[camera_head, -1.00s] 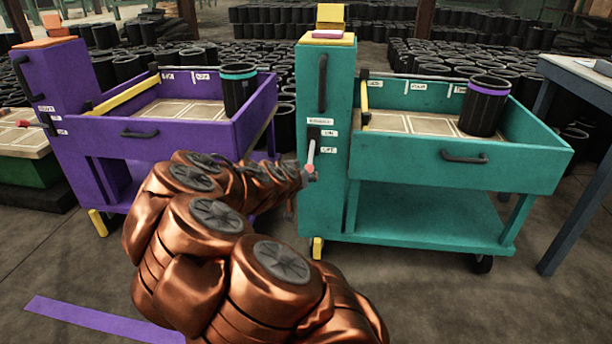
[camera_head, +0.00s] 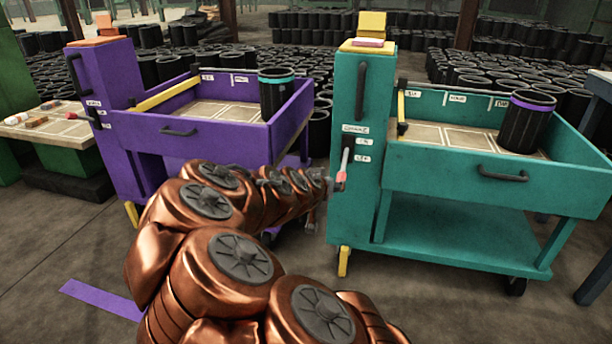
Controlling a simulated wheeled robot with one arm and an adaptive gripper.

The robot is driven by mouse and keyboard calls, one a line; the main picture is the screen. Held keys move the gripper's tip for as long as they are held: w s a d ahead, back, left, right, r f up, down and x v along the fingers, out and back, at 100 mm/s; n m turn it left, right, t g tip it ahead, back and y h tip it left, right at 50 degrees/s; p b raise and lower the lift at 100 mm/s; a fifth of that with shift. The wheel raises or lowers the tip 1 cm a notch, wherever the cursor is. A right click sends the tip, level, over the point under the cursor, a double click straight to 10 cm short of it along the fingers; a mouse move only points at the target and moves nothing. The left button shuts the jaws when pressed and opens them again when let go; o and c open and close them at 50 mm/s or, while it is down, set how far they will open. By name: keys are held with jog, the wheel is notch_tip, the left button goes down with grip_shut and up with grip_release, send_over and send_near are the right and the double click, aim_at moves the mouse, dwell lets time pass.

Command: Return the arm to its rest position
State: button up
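My copper-coloured arm reaches from the bottom of the head view toward the teal cart (camera_head: 455,205). My gripper (camera_head: 326,188) is small and partly hidden at the arm's far end, so I cannot tell whether its fingers are open or shut. It is just left of a lever with a pale shaft and a red tip (camera_head: 341,180) on the teal cart's front post. The lever hangs downward beside small labels. I cannot tell whether the gripper touches it.
A black sleeve with a purple band (camera_head: 525,125) stands in the teal cart's tray. A purple cart (camera_head: 190,150) at left holds a black sleeve with a teal band (camera_head: 273,100). A table (camera_head: 50,130) stands far left. Open floor lies in front.

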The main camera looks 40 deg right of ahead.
jog(key=shift+r, duration=0.1)
jog(key=s+a+r+n+g+y+p, duration=0.2)
jog(key=s+a+r+n+y+p, duration=0.1)
jog(key=s+a+r+p, duration=0.6)
jog(key=s+a+r+n+g+y+p, duration=0.3)
jog(key=s+a+r+p, duration=0.7)
jog(key=r+p, duration=0.7)
jog(key=s+a+r+n+g+y+p, duration=0.2)
jog(key=s+a+r+n+y+p, duration=0.2)
jog(key=s+a+r+p, duration=0.5)
jog(key=a+r+y+p, duration=0.1)
jog(key=a+r+p, duration=0.3)
jog(key=p, duration=0.3)
jog(key=shift+s+a+n, duration=0.35)
jog(key=shift+n, duration=0.05)
